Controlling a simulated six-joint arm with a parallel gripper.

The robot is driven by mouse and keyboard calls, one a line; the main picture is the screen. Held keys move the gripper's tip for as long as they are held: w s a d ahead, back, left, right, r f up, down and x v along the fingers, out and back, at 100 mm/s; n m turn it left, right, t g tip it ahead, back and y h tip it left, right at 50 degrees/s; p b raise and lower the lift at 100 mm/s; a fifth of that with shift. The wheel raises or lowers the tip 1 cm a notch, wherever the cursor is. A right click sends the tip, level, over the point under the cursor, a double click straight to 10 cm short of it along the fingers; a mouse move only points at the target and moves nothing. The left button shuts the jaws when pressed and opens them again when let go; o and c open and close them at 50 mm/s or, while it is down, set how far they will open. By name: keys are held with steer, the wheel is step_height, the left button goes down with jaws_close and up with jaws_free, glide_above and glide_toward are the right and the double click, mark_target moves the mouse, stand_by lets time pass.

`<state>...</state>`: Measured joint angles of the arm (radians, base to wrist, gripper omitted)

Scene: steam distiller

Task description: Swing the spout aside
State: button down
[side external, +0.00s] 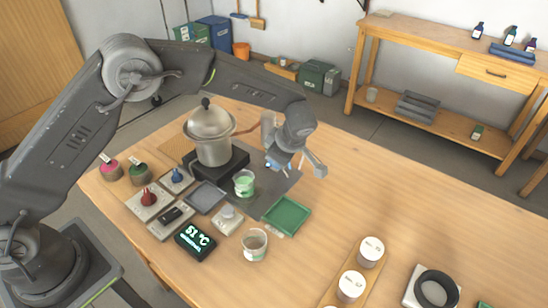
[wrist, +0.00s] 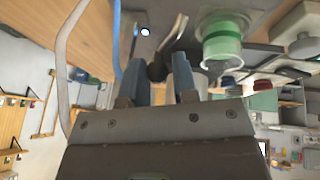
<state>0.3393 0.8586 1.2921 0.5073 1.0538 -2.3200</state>
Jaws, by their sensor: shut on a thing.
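The steam distiller (side external: 212,135) is a rounded metal pot with a black knob on a dark base. A copper-coloured pipe (side external: 243,130) runs from its right side towards my gripper (side external: 274,163). In the wrist view, the two blue-grey fingers of my gripper (wrist: 160,78) are closed around a dark grip (wrist: 156,66). A thin grey tube (wrist: 178,32) leads away from this grip, and I take both as the spout. The contact is hidden behind my wrist in the side view. A cup of green liquid (side external: 244,183) stands just left of my gripper and also shows in the wrist view (wrist: 221,40).
A green tray (side external: 287,215) lies right of the cup. A control box reading 51 °C (side external: 195,240), a second cup (side external: 254,244) and small switch blocks (side external: 170,217) stand in front. White-lidded jars (side external: 371,251) stand at the front right. The table's right-hand middle is clear.

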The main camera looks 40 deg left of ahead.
steer(key=shift+w+d+n+g, duration=0.2)
steer(key=shift+w+n+g, duration=0.15)
steer(key=shift+n, duration=0.45)
steer(key=shift+w+d, duration=0.1)
steer(key=shift+w, duration=0.05)
steer(key=c, duration=1)
jaws_free()
steer(key=v, duration=1.4)
